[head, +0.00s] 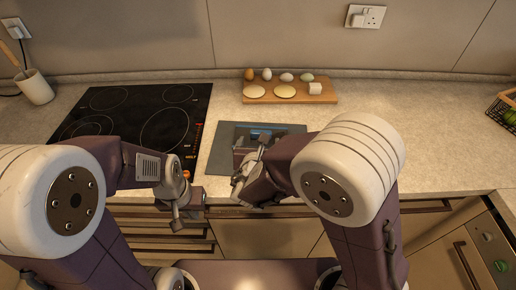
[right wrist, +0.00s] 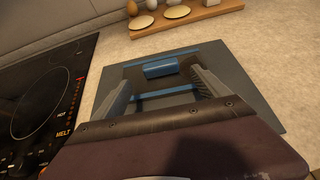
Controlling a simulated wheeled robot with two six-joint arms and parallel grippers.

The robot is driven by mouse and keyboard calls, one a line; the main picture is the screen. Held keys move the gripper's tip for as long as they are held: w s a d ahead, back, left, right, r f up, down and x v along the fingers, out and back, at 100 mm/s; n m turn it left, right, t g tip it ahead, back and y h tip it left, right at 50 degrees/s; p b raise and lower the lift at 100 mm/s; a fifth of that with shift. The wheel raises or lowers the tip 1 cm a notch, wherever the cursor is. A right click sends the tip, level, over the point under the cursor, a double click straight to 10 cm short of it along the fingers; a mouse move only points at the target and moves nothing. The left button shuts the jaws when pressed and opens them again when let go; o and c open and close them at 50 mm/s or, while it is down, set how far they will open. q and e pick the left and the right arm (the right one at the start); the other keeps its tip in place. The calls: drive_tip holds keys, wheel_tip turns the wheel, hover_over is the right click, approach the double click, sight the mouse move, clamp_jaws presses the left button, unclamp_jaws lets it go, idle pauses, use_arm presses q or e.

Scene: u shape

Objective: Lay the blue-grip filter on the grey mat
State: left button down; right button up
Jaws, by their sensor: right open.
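The grey mat (head: 220,148) lies flat on the counter beside the hob. The blue-grip filter (head: 252,133) appears to lie on it, partly hidden by my right gripper (head: 248,168). In the right wrist view the filter's blue grip (right wrist: 160,68) shows ahead of the fingers, with blue bars on a dark panel, and grey mat (right wrist: 248,100) around it. The right gripper is open, its two fingers (right wrist: 160,88) apart over the filter with nothing clamped between them. My left gripper (head: 184,205) hangs at the counter's front edge, left of the mat; its jaw gap is unclear.
A black hob (head: 135,115) lies left of the mat. A wooden board (head: 318,97) with eggs, pale discs and a white piece stands behind it. A utensil pot (head: 36,88) is at far left, a wire basket (head: 505,108) at far right. Counter to the right is clear.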

drive_tip(key=v, duration=0.6)
drive_tip(key=shift+r+p, duration=0.15)
drive_tip(key=shift+p, duration=0.25)
drive_tip(key=shift+s+r, duration=0.15)
drive_tip(key=shift+s, duration=0.45)
